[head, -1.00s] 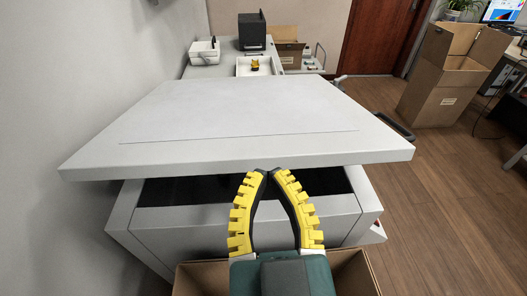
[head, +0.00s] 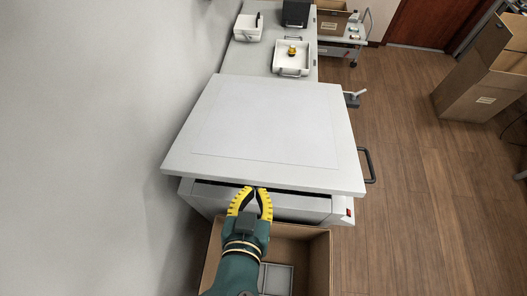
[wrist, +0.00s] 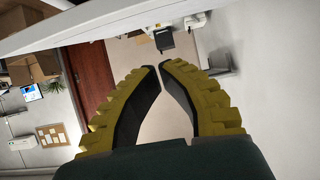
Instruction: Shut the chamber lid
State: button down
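The chamber lid (head: 265,175) is a broad white slab over a grey-white chamber body (head: 285,205). It stands ajar, with a thin dark gap along its front edge. My gripper (head: 253,188) has yellow ribbed fingers with black inner pads. Its fingertips are in front of the lid's front edge, near the middle; whether they touch it cannot be told. In the wrist view my gripper (wrist: 157,67) has its fingertips brought together with only a sliver between them and nothing held. A white slab, apparently the lid (wrist: 110,18), crosses the top of that view.
An open cardboard box (head: 318,262) with a grey tray inside stands below my arm. A black handle (head: 368,165) sticks out at the lid's right. A white tray (head: 292,63) with a yellow object is on the bench behind.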

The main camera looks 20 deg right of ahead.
send_over(259, 179)
notch_tip(259, 179, down, 4)
jog(key=shift+r, duration=0.25)
jog(key=shift+w+d+f, duration=0.3)
jog(key=shift+w+f, duration=0.1)
jog(key=shift+f, duration=0.15)
jog(key=f, duration=0.1)
jog(key=s+f, duration=0.1)
jog(key=shift+a+f, duration=0.3)
jog(key=shift+w+f, duration=0.1)
jog(key=shift+f, duration=0.25)
